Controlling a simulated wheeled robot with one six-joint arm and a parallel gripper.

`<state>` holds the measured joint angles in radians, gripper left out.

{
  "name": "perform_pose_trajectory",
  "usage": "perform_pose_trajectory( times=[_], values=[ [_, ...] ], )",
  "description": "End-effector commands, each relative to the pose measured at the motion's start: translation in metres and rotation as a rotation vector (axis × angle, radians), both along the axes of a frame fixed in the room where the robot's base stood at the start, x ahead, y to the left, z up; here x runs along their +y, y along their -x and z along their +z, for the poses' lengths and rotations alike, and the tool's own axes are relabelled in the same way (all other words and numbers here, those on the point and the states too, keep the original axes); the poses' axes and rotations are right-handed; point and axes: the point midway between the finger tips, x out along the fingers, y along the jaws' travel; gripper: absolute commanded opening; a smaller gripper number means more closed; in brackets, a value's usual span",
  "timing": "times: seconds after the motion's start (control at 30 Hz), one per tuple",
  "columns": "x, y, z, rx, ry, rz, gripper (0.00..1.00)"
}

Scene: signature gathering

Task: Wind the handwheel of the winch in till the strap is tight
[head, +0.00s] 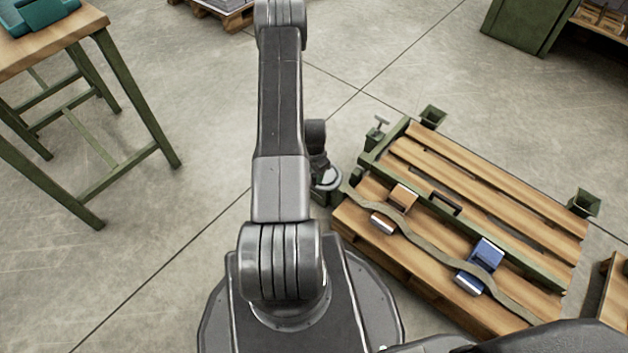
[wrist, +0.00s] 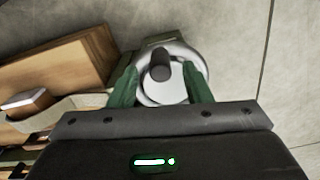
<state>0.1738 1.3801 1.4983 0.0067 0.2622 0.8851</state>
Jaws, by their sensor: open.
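The winch's grey handwheel (head: 327,180) is at the left corner of the pallet, partly covered by my arm's end in the head view. In the wrist view the handwheel (wrist: 186,58) is a pale round rim with a dark upright knob (wrist: 160,64). My gripper (wrist: 162,82) is open, its two green fingers apart on either side of the knob and over the wheel. I cannot tell whether they touch it. The olive strap (head: 418,238) runs from near the winch across the pallet in a wavy, slack-looking line.
The wooden pallet (head: 520,200) has green corner posts and a green rail, with an orange-brown block (head: 403,196) and a blue block (head: 487,252) near the strap. A green-legged table (head: 100,205) stands left. Concrete floor lies open between them.

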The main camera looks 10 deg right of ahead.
Motion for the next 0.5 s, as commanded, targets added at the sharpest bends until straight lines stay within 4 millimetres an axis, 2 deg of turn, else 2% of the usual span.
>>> perform_pose_trajectory(
  times=[0.03, 0.2, 0.5],
  values=[
    [0.000, 0.001, -0.012, 0.001, 0.000, 0.000, 0.44],
    [0.000, 0.000, -0.032, 0.000, 0.000, 0.000, 0.44],
    [0.000, 0.000, -0.039, -0.001, 0.000, 0.000, 0.44]
  ],
)
